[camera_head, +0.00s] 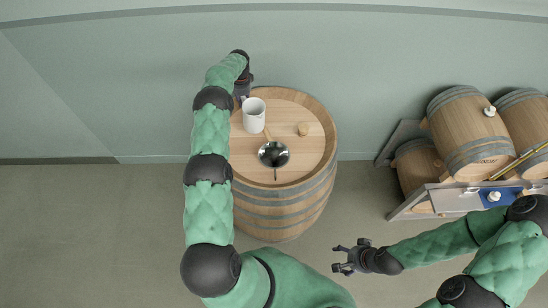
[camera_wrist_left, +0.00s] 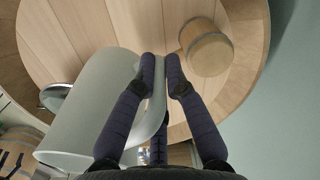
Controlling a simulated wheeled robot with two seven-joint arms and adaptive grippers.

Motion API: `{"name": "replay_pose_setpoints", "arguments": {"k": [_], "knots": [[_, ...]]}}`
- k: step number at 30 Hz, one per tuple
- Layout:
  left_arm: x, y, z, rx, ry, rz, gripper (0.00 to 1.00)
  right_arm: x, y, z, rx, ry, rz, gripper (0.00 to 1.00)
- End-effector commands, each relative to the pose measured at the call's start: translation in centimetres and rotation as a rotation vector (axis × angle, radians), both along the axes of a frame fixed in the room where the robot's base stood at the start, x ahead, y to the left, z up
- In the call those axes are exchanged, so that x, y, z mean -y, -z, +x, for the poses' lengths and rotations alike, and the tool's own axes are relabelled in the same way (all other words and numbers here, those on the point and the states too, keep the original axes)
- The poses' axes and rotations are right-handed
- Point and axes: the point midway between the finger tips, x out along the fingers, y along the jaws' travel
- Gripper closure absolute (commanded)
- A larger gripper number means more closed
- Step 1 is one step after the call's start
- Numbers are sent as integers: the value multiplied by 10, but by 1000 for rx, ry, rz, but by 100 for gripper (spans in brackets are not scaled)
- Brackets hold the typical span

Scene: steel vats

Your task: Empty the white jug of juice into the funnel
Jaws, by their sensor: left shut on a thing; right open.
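The white jug (camera_head: 254,117) is over the top of the upright barrel (camera_head: 285,210), near its far left side, and looks upright. I cannot tell whether it touches the wood. My left gripper (camera_head: 243,97) is at the jug's far left. In the left wrist view its fingers (camera_wrist_left: 160,78) are shut on the handle of the jug (camera_wrist_left: 95,110). The juice inside is not visible. The dark, shiny funnel (camera_head: 273,153) is on the barrel top, nearer than the jug. In the left wrist view the jug partly hides the funnel (camera_wrist_left: 54,97). My right gripper (camera_head: 351,256) is open and empty, right of the barrel.
Several barrels (camera_head: 468,130) lie on a rack at the right, with a blue tray (camera_head: 500,196) in front. A wall (camera_head: 370,70) stands behind. Floor at left is clear.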

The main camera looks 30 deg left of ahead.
Motion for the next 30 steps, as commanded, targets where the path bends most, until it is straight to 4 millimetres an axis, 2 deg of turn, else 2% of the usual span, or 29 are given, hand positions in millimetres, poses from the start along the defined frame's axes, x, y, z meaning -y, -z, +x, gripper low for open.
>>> {"name": "replay_pose_setpoints", "arguments": {"k": [1,6,15,23,30], "knots": [[-1,5,1,-2,-1,-5,100,0,9,0,0,0,0,28],[-1,9,2,-15,-3,-28,100,0,24,0,0,0,0,28],[0,11,3,-30,-1,-61,100,0,42,0,0,0,0,28],[0,7,3,-34,0,-72,100,0,45,0,0,0,0,28],[0,-17,3,-33,0,-72,100,0,40,0,0,0,0,28]]}}
